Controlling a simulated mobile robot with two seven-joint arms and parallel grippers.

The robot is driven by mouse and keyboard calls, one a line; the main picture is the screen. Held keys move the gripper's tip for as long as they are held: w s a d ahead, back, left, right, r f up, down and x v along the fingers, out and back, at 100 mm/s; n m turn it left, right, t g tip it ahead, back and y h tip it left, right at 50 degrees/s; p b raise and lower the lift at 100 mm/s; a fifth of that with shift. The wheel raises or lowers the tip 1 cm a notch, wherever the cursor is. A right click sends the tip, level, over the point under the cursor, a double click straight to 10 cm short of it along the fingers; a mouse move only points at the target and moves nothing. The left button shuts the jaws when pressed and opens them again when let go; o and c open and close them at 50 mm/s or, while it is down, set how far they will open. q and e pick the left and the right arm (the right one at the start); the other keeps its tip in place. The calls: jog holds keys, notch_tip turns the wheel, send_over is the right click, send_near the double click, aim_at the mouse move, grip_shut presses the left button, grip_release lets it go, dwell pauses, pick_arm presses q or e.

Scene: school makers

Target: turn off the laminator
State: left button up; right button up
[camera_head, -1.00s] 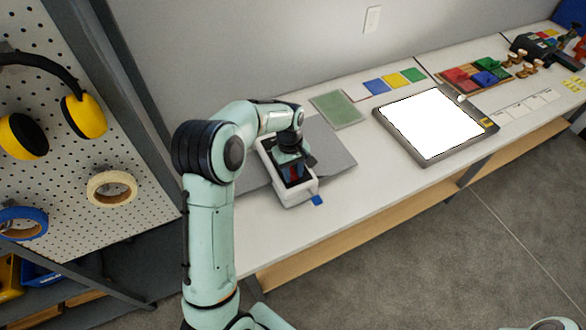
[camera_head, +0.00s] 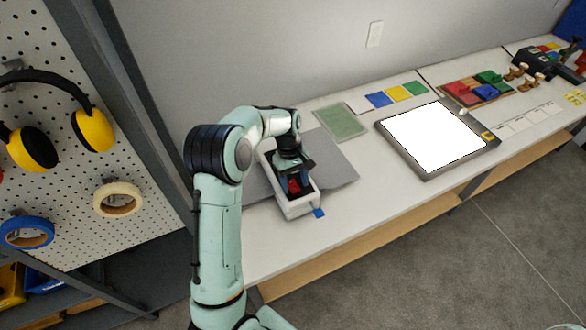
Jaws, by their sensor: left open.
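The laminator seems to be the low white-cased device (camera_head: 303,206) with a dark top on the white bench. A small red part (camera_head: 294,185) shows on its dark top; I cannot tell for sure whether it is the switch. A blue tab (camera_head: 319,213) sticks out at its front corner. My left gripper (camera_head: 293,177) points down over the dark top, close to the red part, and is open. Its fingertips are dark against the dark surface, so I cannot tell whether they touch. My arm hides the laminator's rear part. My right gripper is not in view.
A grey sheet (camera_head: 335,160) lies beside the laminator. A green mat (camera_head: 343,122) and a bright light pad (camera_head: 430,138) lie further right on the bench (camera_head: 350,207). A pegboard (camera_head: 60,185) with earmuffs (camera_head: 95,130) and tape rolls stands at left.

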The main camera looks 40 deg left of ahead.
aim_at(290, 180)
pick_arm(q)
jog(key=v, duration=1.2)
jog(key=shift+r, duration=0.4)
